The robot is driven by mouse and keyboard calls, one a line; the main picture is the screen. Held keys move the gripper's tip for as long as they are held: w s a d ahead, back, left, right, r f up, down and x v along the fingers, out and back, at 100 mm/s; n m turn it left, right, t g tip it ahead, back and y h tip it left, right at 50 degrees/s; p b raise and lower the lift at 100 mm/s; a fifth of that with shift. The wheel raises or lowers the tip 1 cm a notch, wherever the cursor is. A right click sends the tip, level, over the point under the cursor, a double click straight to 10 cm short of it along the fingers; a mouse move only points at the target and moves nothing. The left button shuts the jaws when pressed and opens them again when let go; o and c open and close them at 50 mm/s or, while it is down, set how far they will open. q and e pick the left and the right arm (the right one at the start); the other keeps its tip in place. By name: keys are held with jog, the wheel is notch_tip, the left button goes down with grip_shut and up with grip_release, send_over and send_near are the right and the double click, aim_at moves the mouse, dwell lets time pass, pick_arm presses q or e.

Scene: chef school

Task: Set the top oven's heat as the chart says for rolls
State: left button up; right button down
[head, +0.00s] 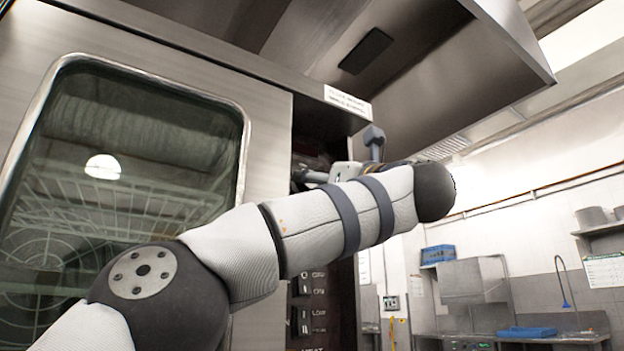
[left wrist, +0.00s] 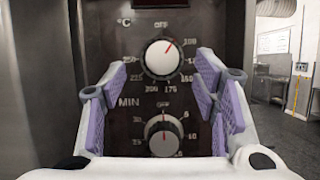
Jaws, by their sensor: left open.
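The oven heat knob (left wrist: 160,58), marked °C, is round and silver-white on a dark panel in the left wrist view. Its red pointer mark is at the upper right, between OFF and 100. My left gripper (left wrist: 159,66) is open, with its purple-padded fingers on the left and right of this knob; I cannot tell whether they touch it. In the head view my left arm crosses in front of the oven (head: 265,120), and the gripper and the knob are largely hidden behind it. A small white label (head: 347,102) on the oven's top edge is unreadable.
The MIN timer knob (left wrist: 163,134) sits just below, between the finger bases. Lower switches (head: 302,300) continue down the panel. A metal hood (head: 450,80) overhangs. Unreadable sheets, including one chart (head: 604,270), hang on the right wall.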

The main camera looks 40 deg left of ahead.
aim_at(298, 188)
pick_arm(q)
jog(key=x, duration=0.3)
jog(key=shift+w+f, duration=0.1)
jog(key=shift+c, duration=0.5)
jog(key=c, duration=1.1)
jog(key=shift+o, duration=0.2)
jog(key=shift+m+t, duration=0.3)
jog(key=shift+m, duration=0.4)
jog(key=shift+s+a+m+t+h, duration=0.1)
jog(key=shift+m+t+h, duration=0.45)
jog(key=shift+m, duration=0.8)
jog(key=shift+s+m+t+h, duration=0.1)
jog(key=shift+m+t+h, duration=0.45)
jog(key=shift+m, duration=0.85)
jog(key=shift+s+a+m+t+h, duration=0.1)
jog(key=shift+m+t+h, duration=0.45)
jog(key=shift+m, duration=1.2)
